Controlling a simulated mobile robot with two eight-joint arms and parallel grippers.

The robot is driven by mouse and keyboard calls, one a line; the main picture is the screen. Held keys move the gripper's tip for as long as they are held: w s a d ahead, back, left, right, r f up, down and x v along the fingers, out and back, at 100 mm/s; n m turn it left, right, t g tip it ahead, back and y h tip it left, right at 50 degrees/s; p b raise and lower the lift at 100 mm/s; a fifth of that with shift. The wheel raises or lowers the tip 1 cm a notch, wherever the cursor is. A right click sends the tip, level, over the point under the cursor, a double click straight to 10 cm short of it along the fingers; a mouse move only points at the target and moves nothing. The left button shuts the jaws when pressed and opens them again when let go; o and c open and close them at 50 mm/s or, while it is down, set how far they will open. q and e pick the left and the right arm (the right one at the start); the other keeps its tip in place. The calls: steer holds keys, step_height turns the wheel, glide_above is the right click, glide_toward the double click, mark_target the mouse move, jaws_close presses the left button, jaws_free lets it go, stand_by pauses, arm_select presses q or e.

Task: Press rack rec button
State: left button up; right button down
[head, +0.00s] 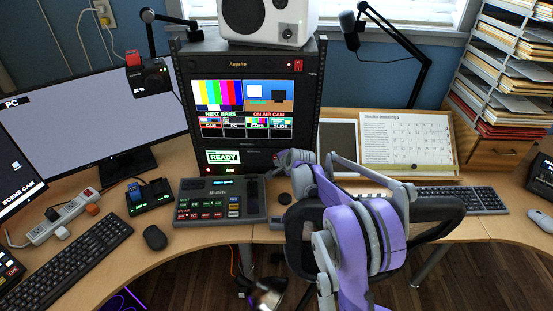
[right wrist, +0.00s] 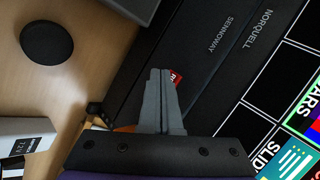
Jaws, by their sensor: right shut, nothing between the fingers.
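The equipment rack (head: 312,110) stands at the back of the desk, with a lit monitor and a READY display (head: 223,157) low on its front. In the right wrist view a small red button (right wrist: 172,78) with partly covered white lettering sits on the rack's dark front panel. My right gripper (right wrist: 161,72) is shut and empty, its fingertips overlapping the button in the picture. I cannot tell whether they touch it. In the head view my right gripper (head: 280,158) is at the rack's lower right front and hides the panel there. My left gripper is not in view.
A chair (head: 440,213) is beside my right arm. A mouse (head: 155,237) lies left.

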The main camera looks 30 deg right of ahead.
steer(key=shift+w, duration=0.1)
stand_by(0.3)
steer(key=shift+w+d, duration=0.25)
steer(key=shift+w, duration=0.05)
steer(key=shift+w, duration=0.15)
stand_by(0.5)
steer(key=shift+s+a, duration=0.25)
steer(key=shift+s, duration=0.3)
steer(key=s+a, duration=0.1)
steer(key=s+a+b, duration=0.1)
steer(key=s, duration=0.1)
steer(key=s+a, duration=0.1)
steer(key=s, duration=0.1)
steer(key=shift+f, duration=0.15)
stand_by(0.4)
